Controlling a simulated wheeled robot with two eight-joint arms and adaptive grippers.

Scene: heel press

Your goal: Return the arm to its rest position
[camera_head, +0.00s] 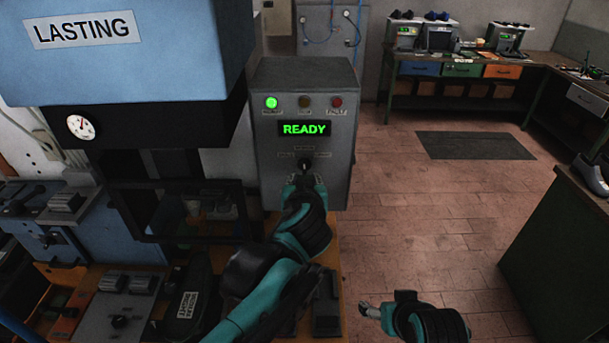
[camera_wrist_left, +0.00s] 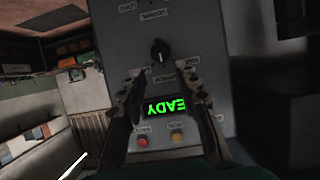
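My left arm reaches up to the grey control box (camera_head: 270,190) in the head view. My left gripper (camera_head: 305,181) is just in front of the black selector knob (camera_head: 304,163). In the left wrist view the two fingers of this gripper (camera_wrist_left: 162,72) are spread apart, with the knob (camera_wrist_left: 160,51) beyond the tips and nothing held. The knob looks apart from the fingers. My right gripper (camera_head: 369,310) hangs low over the floor, right of the bench; its finger opening is too small to judge.
The box display (camera_head: 304,129) reads READY and its green lamp (camera_head: 271,102) is lit. The blue LASTING press (camera_head: 130,60) stands to the left. A green cabinet (camera_head: 550,250) is at the right. Open tiled floor (camera_head: 400,220) lies between.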

